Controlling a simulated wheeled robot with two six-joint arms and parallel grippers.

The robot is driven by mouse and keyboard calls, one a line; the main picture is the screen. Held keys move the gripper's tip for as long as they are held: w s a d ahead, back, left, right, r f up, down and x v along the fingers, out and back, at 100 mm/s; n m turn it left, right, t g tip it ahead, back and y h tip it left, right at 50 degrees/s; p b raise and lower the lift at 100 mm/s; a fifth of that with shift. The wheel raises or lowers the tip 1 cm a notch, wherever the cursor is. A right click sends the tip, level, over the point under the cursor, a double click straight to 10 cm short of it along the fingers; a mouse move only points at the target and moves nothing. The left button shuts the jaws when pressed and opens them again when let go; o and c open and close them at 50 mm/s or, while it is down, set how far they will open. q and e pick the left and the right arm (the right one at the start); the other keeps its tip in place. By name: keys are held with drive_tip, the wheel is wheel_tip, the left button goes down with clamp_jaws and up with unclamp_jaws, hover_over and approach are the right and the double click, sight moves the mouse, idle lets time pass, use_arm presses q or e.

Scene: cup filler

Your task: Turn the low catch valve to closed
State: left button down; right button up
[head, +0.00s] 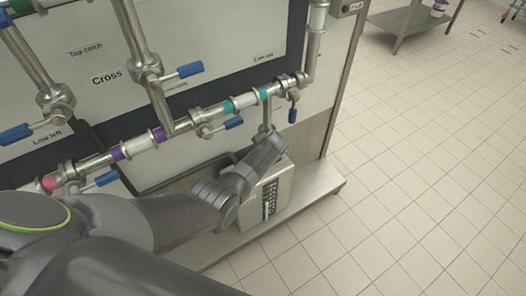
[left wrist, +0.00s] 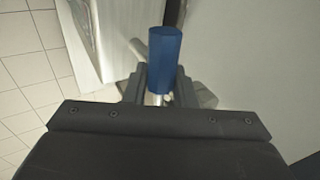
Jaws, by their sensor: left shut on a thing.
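My left gripper (head: 268,128) reaches up to the lower pipe, near its right end. I cannot tell from the head view which is held. No readable label marks the low catch valve. My right gripper is out of view.
Other blue handles are on the upper pipe (head: 190,69) and at the left (head: 106,178). A grey box (head: 274,188) stands on the panel's steel base (head: 318,185), below the gripper.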

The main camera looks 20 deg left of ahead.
use_arm(q)
drive_tip(key=shift+r+g+y, duration=0.4)
drive_tip(key=shift+g, duration=0.2)
drive_tip(key=shift+m, duration=0.3)
drive_tip(key=c, duration=1.2)
unclamp_jaws()
drive_tip(key=shift+c, duration=0.2)
drive_tip(key=shift+r, duration=0.1)
drive_tip(key=shift+s+d+r+p, duration=0.15)
drive_tip(key=shift+d+r+p, duration=0.15)
drive_tip(key=shift+r, duration=0.15)
drive_tip(key=p+v, duration=0.2)
drive_tip(key=v, duration=1.4)
